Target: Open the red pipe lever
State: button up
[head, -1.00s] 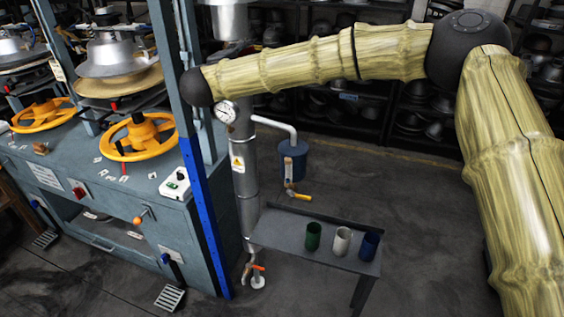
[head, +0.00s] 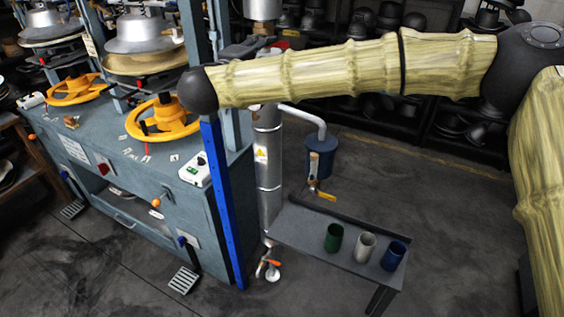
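A small red piece (head: 276,49) shows beside the vertical metal pipe (head: 269,175), just above my arm; it may be the red pipe lever, but most of it is hidden. A dark grey shape (head: 243,48) just left of it looks like part of my gripper, and its fingers cannot be made out. Another lever, orange-red (head: 268,263), sits low at the foot of the pipe near the floor. My bamboo-patterned arm crosses in front of the pipe and hides its upper middle part.
The blue-grey press bench (head: 150,190) with yellow handwheels (head: 162,118) stands at left. A low grey table (head: 300,230) holds green, white and blue cups (head: 364,246). A blue drum (head: 320,157) with a yellow-handled valve (head: 322,193) stands behind it. Hat shelves line the back.

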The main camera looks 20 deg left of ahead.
jog(key=s+b, duration=0.2)
jog(key=s, duration=0.3)
jog(key=w+d+f+n+g+y+b, duration=0.1)
jog(key=f+n, duration=0.3)
jog(key=f, duration=1)
jog(key=w+d+f+n+g+y+b, duration=0.1)
jog(key=w+d+f+n+y+b, duration=0.1)
jog(key=f, duration=1.3)
jog(key=shift+d+n+y, duration=0.8)
jog(key=shift+d+n, duration=0.25)
jog(key=shift+n, duration=0.05)
